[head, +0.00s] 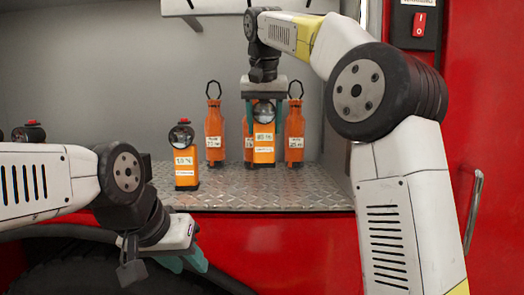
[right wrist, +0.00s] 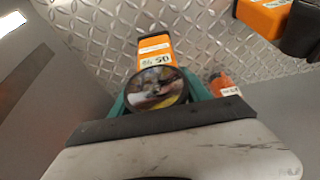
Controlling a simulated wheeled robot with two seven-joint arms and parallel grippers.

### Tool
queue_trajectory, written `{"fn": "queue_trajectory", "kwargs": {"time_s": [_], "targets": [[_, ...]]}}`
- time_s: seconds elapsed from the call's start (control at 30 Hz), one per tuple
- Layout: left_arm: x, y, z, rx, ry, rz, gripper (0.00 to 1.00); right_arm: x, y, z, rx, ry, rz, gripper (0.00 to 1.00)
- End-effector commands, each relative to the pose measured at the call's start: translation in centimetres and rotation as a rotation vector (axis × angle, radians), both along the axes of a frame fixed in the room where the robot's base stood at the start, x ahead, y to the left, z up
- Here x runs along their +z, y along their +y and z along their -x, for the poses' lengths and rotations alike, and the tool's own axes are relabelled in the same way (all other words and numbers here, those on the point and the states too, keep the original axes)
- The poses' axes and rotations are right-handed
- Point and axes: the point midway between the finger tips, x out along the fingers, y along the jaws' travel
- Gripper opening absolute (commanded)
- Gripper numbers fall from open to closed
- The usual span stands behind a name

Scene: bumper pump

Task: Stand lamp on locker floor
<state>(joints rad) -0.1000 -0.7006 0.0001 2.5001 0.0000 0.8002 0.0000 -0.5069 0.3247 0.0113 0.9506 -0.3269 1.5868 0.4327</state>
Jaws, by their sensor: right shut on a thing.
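My right gripper (head: 263,112) is shut on an orange lamp (head: 264,152) with a round lens and white labels. The lamp hangs upright inside the locker, in front of an orange bottle, and its base appears slightly above the tread-plate locker floor (head: 255,198). In the right wrist view the lens and orange body of the held lamp (right wrist: 154,50) show between the teal fingers. Another lamp (head: 186,168) stands on the floor to the left. My left gripper (head: 184,262) is low in front of the locker, away from the lamps; its finger gap is unclear.
Orange bottles with black loops stand at the back, one left (head: 214,138) and one right (head: 295,138) of the held lamp, another mostly hidden behind it. A further lamp top (head: 29,132) shows at far left. Bare floor lies in front; the locker's right wall is close.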

Motion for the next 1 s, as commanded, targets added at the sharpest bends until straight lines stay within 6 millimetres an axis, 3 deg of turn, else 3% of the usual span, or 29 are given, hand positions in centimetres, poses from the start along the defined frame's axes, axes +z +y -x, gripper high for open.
{"fn": "queue_trajectory", "kwargs": {"time_s": [0.53, 0.93, 0.97, 1.0], "targets": [[0.0, 0.0, 0.0, 0.000, 0.000, 0.000, 0.36, -5.5, -0.1, 0.1, -0.002, -0.001, -0.001, 0.00], [0.0, 0.0, 0.0, 0.000, 0.000, 0.000, 0.36, -6.0, 0.0, 0.0, -0.001, -0.003, -0.001, 0.00], [0.0, 0.0, 0.0, 0.000, 0.000, 0.000, 0.36, -6.1, 0.0, 0.0, -0.001, 0.000, 0.000, 0.58], [0.0, 0.0, 0.0, 0.000, 0.000, 0.000, 0.36, -6.1, 0.0, 0.0, -0.001, 0.000, 0.000, 0.66]]}}
